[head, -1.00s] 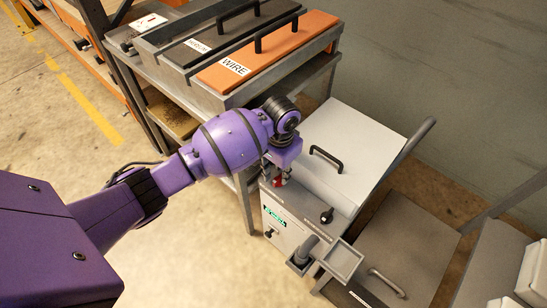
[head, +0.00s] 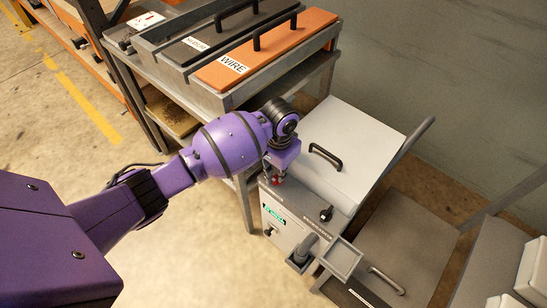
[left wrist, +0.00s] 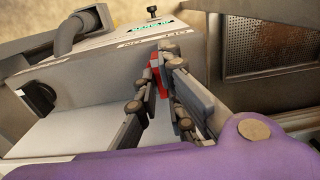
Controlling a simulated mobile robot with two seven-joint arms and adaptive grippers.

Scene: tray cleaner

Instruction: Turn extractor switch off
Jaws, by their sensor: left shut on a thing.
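The white and grey cleaner machine (head: 345,140) stands beside the bench. On its control panel are a red switch (head: 278,180) at the left and a black rotary knob (head: 326,214) to the right. My left gripper (head: 276,177) reaches down over the panel's left end. In the left wrist view, its fingers (left wrist: 165,60) are closed around the red switch (left wrist: 162,70). The fingers hide much of the switch. The black knob (left wrist: 38,97) is apart from the gripper. My right gripper is out of view.
A metal bench holds a tray with an orange lid marked WIRE (head: 270,50) and a dark lid (head: 215,38). A hose nozzle (head: 304,247) and a small grey tray (head: 343,261) are at the machine's front. Open floor lies at left.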

